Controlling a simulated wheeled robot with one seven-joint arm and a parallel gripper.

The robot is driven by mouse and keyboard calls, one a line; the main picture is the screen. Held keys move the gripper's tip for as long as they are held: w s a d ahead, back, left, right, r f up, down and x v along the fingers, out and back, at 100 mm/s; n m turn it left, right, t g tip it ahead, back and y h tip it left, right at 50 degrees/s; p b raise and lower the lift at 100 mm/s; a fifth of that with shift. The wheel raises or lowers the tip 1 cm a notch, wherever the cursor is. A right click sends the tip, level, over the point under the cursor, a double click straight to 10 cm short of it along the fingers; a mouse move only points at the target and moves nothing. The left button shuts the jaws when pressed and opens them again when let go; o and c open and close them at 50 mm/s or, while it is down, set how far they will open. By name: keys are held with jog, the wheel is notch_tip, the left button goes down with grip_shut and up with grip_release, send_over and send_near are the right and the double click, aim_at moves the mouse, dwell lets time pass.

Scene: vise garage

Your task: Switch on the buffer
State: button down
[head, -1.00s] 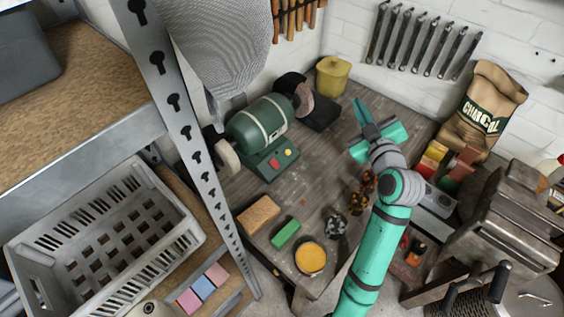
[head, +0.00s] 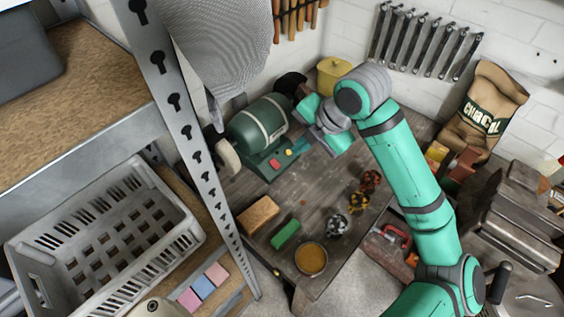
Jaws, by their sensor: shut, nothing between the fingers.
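The buffer (head: 257,122) is a green bench machine with a pale wheel at its left end, standing on the wooden workbench. Its base carries a red button (head: 275,164) and a yellow button (head: 289,153) on the front. My gripper (head: 299,147) is shut and empty, just to the right of the yellow button in the picture. Its tips look very close to that button; I cannot tell whether they touch it.
On the workbench (head: 318,185) lie a tan block (head: 258,214), a green block (head: 286,235) and a round tin (head: 311,259). A yellow container (head: 333,74) stands behind my wrist. A metal shelf post (head: 183,120) rises left of the buffer. A charcoal bag (head: 485,108) stands at the right.

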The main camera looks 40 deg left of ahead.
aim_at(278, 167)
jog(key=shift+f, duration=0.1)
jog(key=x, duration=1.4)
jog(key=shift+a, duration=0.1)
